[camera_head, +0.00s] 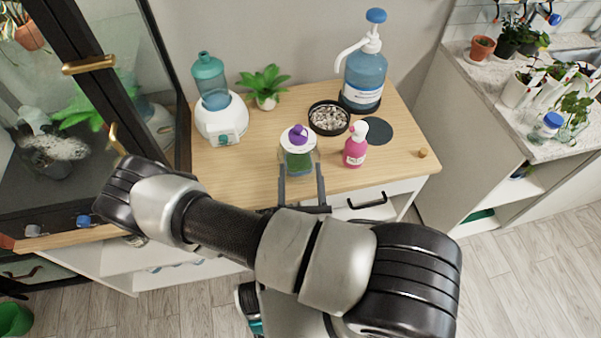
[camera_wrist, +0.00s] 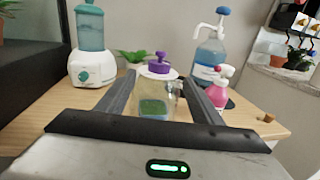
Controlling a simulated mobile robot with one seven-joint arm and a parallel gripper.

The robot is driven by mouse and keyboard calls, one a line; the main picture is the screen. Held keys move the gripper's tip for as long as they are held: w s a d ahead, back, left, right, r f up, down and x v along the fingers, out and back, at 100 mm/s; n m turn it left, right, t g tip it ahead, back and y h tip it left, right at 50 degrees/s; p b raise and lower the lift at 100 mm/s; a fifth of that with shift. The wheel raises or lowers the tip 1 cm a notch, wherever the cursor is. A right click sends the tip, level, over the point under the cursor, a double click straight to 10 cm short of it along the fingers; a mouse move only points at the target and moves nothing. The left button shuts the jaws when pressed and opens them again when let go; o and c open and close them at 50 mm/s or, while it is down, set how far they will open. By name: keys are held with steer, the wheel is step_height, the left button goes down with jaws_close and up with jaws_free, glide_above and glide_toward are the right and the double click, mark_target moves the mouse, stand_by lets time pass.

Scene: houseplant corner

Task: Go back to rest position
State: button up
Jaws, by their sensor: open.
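My gripper (camera_head: 301,186) is open at the front edge of the wooden cabinet top, and its two fingers also show in the wrist view (camera_wrist: 152,100). A clear bottle with green contents and a purple top (camera_head: 298,158) stands upright on the cabinet top, just beyond and between the fingertips in the head view. In the wrist view the bottle (camera_wrist: 157,92) appears between the two fingers. I cannot tell whether the fingers touch it. My arm crosses the lower middle of the head view and hides part of the cabinet front.
The wooden top (camera_head: 395,150) also bears a white and teal humidifier (camera_head: 221,120), a small plant (camera_head: 265,87), a dish of pebbles (camera_head: 329,118), a pink spray bottle (camera_head: 355,148) and a large blue pump bottle (camera_head: 364,80). A dark-framed glass cabinet (camera_head: 88,66) stands at left.

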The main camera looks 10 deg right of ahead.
steer(key=w+d+r+m+g+h, duration=0.1)
steer(key=d+r+m+g+h, duration=0.15)
steer(key=r+m+h, duration=0.3)
steer(key=d+r+m+g+h, duration=0.1)
steer(key=d+r+m+h, duration=0.3)
steer(key=r+h, duration=0.15)
steer(key=s+d+r+m+g+p, duration=0.1)
steer(key=s+d+r+m+g, duration=0.8)
steer(key=m+g, duration=0.6)
steer(key=s+a+r+m+t+y+p, duration=0.1)
steer(key=a+r+m+t+y, duration=0.5)
steer(key=a+r+m+y, duration=0.3)
step_height(320, 180, up, 5)
steer(key=a+y, duration=0.3)
steer(key=y, duration=0.2)
steer(key=shift+s+r, duration=0.15)
steer(key=shift+s, duration=0.15)
steer(key=shift+m, duration=0.25)
